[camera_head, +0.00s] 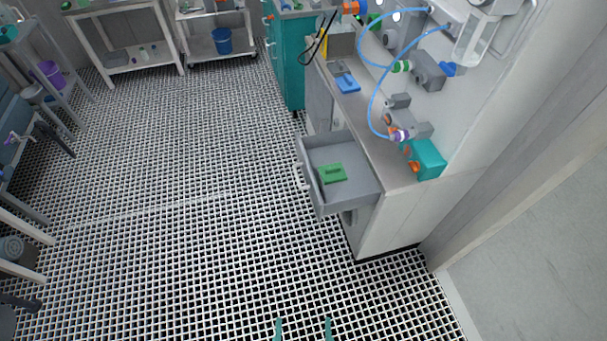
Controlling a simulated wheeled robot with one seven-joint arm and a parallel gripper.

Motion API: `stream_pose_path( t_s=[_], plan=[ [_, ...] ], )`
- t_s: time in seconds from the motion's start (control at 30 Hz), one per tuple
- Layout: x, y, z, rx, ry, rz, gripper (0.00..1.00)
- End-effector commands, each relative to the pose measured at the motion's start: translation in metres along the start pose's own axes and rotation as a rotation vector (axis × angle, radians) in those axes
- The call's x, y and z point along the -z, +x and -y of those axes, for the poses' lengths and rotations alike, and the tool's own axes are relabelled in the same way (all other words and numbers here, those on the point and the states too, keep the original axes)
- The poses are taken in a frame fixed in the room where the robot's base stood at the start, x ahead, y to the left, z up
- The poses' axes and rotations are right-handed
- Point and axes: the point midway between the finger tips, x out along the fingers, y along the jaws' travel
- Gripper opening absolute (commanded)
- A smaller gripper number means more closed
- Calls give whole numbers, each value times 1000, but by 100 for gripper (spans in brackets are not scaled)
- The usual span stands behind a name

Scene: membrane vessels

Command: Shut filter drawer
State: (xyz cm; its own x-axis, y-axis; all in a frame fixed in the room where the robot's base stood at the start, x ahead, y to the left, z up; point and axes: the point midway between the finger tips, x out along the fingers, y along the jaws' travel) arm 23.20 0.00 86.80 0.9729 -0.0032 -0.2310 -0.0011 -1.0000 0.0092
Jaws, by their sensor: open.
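The filter drawer (355,192) is a grey drawer pulled out from the left side of the counter cabinet. A green block-like item (332,174) lies inside it. A pale handle (299,175) is on its front face, at the left. My gripper (303,327) shows at the bottom edge as two teal fingertips, apart from each other with nothing between them. It is well below and in front of the drawer in the picture, touching nothing. The rest of my gripper is out of frame.
The counter cabinet (384,226) carries a teal box (426,159), a blue item (347,83) and blue hoses. A teal cabinet (287,62) stands behind it. Shelving lines the left edge. The grid floor (160,190) left of the drawer is clear.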

Motion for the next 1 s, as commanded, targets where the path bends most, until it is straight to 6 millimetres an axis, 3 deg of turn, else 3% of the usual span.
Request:
stream_pose_path(
  t_s=[0.03, 0.17, 0.3, 0.6, 0.8, 1.0],
  plan=[
    [-2, 3, 0, 0, -11, -4, 63],
    [-18, 21, 2, 1, -94, -20, 32],
    [-44, 56, 5, -4, -253, -46, 0],
    [-86, 150, 13, -32, -623, -102, 0],
    [-99, 222, 20, -60, -874, -135, 0],
    [-99, 297, 26, -96, -1127, -164, 0]
  ],
)
